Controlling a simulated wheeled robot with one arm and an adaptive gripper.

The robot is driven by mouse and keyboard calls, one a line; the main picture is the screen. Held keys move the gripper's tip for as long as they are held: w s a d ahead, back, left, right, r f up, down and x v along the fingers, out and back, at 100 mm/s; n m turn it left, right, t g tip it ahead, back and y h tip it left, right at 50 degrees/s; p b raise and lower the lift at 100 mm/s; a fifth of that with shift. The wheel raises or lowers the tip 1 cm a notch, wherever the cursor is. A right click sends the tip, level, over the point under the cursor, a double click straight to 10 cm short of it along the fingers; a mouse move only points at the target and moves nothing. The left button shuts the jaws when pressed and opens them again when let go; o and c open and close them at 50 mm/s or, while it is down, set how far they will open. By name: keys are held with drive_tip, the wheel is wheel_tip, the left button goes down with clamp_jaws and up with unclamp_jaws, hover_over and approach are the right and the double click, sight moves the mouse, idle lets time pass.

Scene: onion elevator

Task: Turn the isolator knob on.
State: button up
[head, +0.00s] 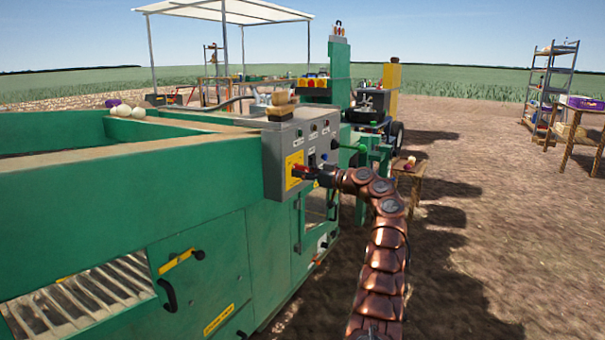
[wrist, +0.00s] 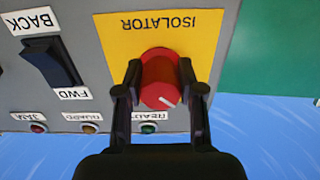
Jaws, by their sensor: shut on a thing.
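The isolator knob (wrist: 160,80) is red and round with a white pointer mark, on a yellow plate (wrist: 203,45) lettered ISOLATOR, which appears upside down in the wrist view. The mark points to the lower right in that view. My gripper (wrist: 160,87) has one black finger on each side of the knob and is shut on it. In the head view my gripper (head: 306,172) reaches the yellow plate (head: 293,168) at the lower left of the grey control box (head: 272,165). The knob is mostly hidden there by the gripper.
A black BACK/FWD rocker switch (wrist: 52,62) is beside the plate. Small lamps, red (wrist: 39,127), amber (wrist: 89,128) and green (wrist: 148,128), line the panel's edge. The green machine (head: 200,180) fills the left; open dirt ground (head: 480,240) lies to the right.

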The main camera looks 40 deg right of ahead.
drive_tip(key=c, duration=0.5)
drive_tip(key=shift+o, duration=0.2)
